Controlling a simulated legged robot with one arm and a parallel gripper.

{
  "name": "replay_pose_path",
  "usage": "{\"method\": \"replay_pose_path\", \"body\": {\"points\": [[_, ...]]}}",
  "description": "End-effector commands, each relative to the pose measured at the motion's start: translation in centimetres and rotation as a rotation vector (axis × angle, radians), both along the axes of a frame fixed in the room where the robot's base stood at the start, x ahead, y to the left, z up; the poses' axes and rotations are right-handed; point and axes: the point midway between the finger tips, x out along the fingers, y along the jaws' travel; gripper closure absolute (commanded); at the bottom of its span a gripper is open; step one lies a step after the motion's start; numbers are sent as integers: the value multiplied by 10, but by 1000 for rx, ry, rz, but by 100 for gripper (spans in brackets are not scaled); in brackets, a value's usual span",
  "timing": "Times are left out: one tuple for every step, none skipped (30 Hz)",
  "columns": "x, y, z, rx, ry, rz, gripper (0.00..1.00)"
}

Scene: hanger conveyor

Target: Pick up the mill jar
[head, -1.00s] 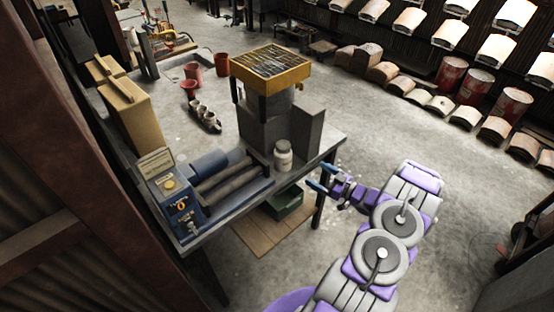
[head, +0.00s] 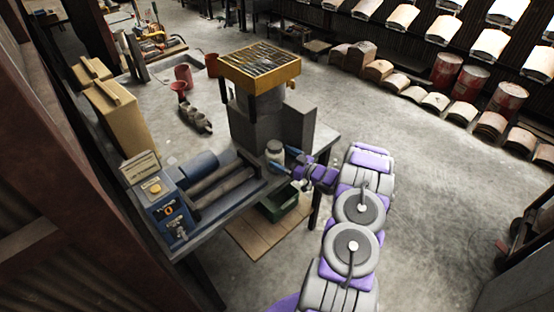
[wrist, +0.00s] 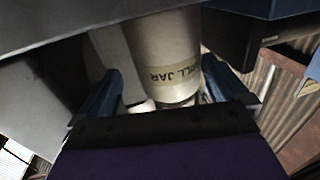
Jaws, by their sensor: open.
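The mill jar (head: 275,150) is a pale, cream-white jar standing on the workbench beside the grey mill block in the head view. In the wrist view the mill jar (wrist: 165,60) fills the middle, with a label reading "ILL JAR". My gripper (head: 282,161) has its blue fingers at the jar in the head view. In the wrist view my gripper (wrist: 172,88) is open, with one blue finger on each side of the jar. I cannot tell whether either finger touches it. The jar's top is out of the wrist view.
The grey mill (head: 258,120) with its yellow-framed grate stands close behind the jar. The roller machine (head: 220,190) lies to its left on the bench. A green bin (head: 280,204) sits below the bench.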

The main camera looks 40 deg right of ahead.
Motion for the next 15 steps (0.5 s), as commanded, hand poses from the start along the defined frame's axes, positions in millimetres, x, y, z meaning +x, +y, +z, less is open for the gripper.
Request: {"method": "replay_pose_path", "body": {"points": [[9,5,-1,-3,-1,3,0],[13,8,-1,-4,0,3,0],[18,10,0,-5,0,3,0],[21,12,1,-5,0,2,0],[23,13,1,-5,0,2,0],[26,14,2,-5,0,2,0],[28,15,2,-5,0,2,0],[29,15,2,-5,0,2,0],[29,14,2,-4,-1,1,0],[29,13,2,-3,-1,1,0],[29,12,2,-2,-1,1,0],[29,11,2,-1,-1,1,0],[29,10,1,-1,-1,1,0],[29,9,1,1,-2,0,0],[29,8,1,1,-2,0,1]]}}
